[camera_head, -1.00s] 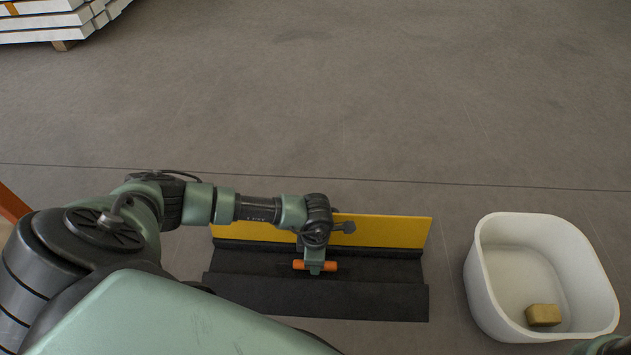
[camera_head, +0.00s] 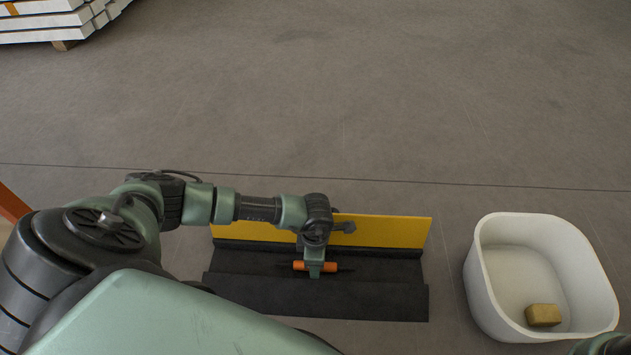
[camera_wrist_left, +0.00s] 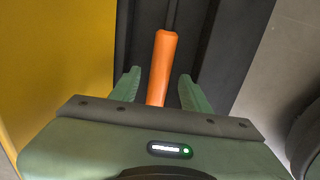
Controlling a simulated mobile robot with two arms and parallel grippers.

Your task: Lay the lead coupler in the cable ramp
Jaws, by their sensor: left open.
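The orange lead coupler (camera_head: 301,266) lies lengthwise over the black bed of the cable ramp (camera_head: 400,300). In the left wrist view the coupler (camera_wrist_left: 162,66) has a dark lead running from its far end along a dark strip of the ramp (camera_wrist_left: 235,45). The ramp's yellow lid (camera_head: 385,231) stands open at the back. My left gripper (camera_head: 316,274) is above the coupler. Its fingers (camera_wrist_left: 158,85) are open, one on each side of the coupler, with gaps showing. The gripper hides the coupler's middle in the head view. I cannot tell whether the coupler is fully seated.
A white tub (camera_head: 480,290) with a tan block (camera_head: 543,315) in it stands right of the ramp. A stack of white beams (camera_head: 50,25) is at the far left. The grey floor behind the ramp is clear.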

